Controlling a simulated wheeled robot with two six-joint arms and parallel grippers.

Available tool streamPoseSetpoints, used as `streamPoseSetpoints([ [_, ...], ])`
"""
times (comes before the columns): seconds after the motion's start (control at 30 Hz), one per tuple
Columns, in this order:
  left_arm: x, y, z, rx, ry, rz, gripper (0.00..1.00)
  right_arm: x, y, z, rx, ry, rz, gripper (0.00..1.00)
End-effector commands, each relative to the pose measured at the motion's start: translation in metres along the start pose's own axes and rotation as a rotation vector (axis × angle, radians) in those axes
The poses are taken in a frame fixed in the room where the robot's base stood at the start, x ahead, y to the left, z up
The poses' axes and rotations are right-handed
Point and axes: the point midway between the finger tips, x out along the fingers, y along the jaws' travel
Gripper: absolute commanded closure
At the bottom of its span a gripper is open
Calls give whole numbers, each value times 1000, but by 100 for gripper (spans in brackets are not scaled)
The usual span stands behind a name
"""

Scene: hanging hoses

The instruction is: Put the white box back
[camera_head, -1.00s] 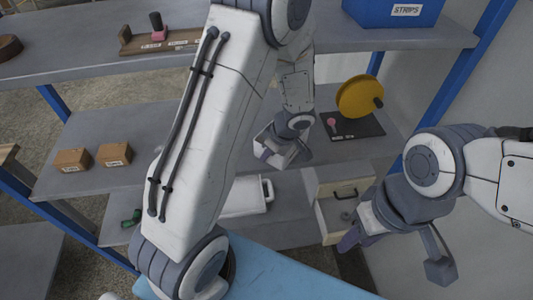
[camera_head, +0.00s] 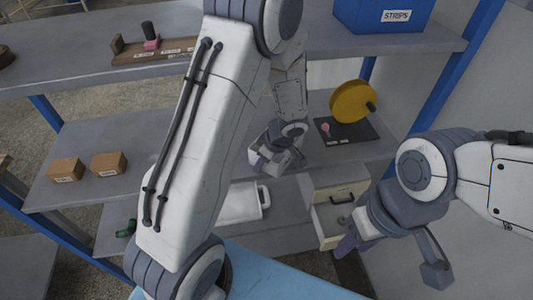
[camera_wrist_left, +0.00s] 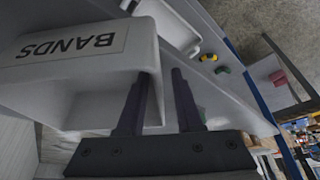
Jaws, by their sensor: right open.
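The white box (camera_wrist_left: 75,55) fills the upper left of the left wrist view and carries a label reading BANDS. My left gripper (camera_wrist_left: 161,75) has one finger on each side of the box's side wall; a small gap seems to show by the right finger, so I cannot tell whether it clamps the wall. My right gripper (camera_head: 392,255) is open and empty, at the lower right.
The middle shelf (camera_head: 85,140) holds two brown boxes (camera_head: 88,167) and a yellow wheel (camera_head: 353,101) on a dark mat. A blue STRIPS bin (camera_head: 375,15) stands above. Below are a white tray (camera_head: 243,203) and a cabinet with an open drawer (camera_head: 340,216).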

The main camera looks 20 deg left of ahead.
Motion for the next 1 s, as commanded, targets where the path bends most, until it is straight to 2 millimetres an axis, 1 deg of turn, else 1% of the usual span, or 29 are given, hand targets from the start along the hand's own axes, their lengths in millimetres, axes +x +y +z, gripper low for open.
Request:
streamPoseSetpoints([
  [0.03,-7,1,-1,-1,1,4,65,-2,0,0,0,0,0,57],
  [0.17,-31,2,0,-2,0,8,65,2,0,0,0,0,0,57],
  [0.4,-84,2,0,-1,0,8,65,9,1,0,0,0,0,57],
  [0.5,-100,1,0,-1,-1,6,65,12,1,1,0,0,0,57],
  [0.6,-112,1,0,0,0,5,65,13,1,1,0,0,0,57],
  [0.73,-122,-1,2,23,-5,4,65,14,1,1,0,0,0,57],
  [0.77,-125,-3,4,46,-11,6,65,14,1,1,0,0,0,57],
  [0.87,-138,-15,18,195,-44,19,65,13,1,1,0,0,0,57],
  [0.97,-156,-37,41,455,-99,52,65,13,1,1,0,0,0,57],
  [1.0,-164,-48,52,578,-124,71,65,13,1,1,0,0,0,57],
])
